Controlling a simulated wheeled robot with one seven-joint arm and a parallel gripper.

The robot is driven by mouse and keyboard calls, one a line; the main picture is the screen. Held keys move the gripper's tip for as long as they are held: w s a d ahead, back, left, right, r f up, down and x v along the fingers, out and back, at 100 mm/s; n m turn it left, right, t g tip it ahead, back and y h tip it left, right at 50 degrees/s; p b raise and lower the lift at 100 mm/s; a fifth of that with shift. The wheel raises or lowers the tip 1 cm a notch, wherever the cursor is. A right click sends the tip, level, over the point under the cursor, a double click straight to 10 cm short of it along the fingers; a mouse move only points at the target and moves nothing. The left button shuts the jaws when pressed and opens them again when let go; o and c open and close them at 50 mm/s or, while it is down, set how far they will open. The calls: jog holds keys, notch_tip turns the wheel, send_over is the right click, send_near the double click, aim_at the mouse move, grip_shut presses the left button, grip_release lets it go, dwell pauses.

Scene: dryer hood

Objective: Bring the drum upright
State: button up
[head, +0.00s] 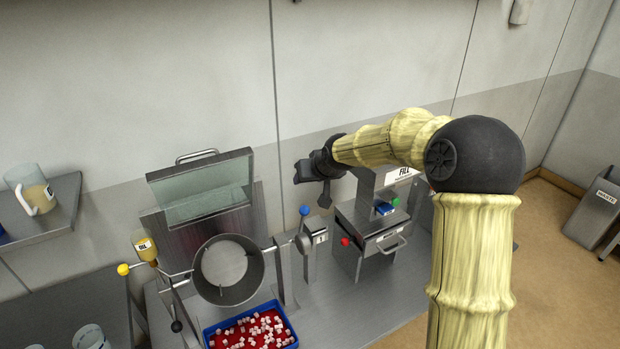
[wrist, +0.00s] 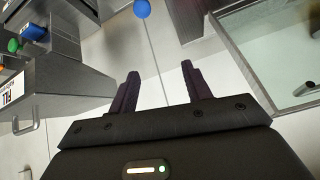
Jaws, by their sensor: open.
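The steel drum (head: 228,292) hangs between side supports. It is tipped, its round mouth facing the head camera above a blue tray. A dark knob on a thin rod (head: 176,326) hangs at its left side, and a grey disc (head: 303,243) is at the right end of its axle. A blue ball knob (head: 305,210) stands up by the right post and shows in the wrist view (wrist: 142,9). A yellow ball knob (head: 123,269) is at the far left. My gripper (head: 300,172) is open and empty, above the right post and apart from everything; its fingers show in the wrist view (wrist: 158,85).
The blue tray (head: 207,335) holds red material and several white cubes. A raised glass-panelled lid (head: 205,192) stands behind the drum. The fill machine (head: 365,240) with coloured buttons is at right. An oil bottle (head: 145,246) and a jug (head: 36,190) are at left.

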jog(key=shift+r, duration=0.1)
jog(key=b+v, duration=0.6)
jog(key=v, duration=1.1)
jog(key=shift+s+d, duration=0.15)
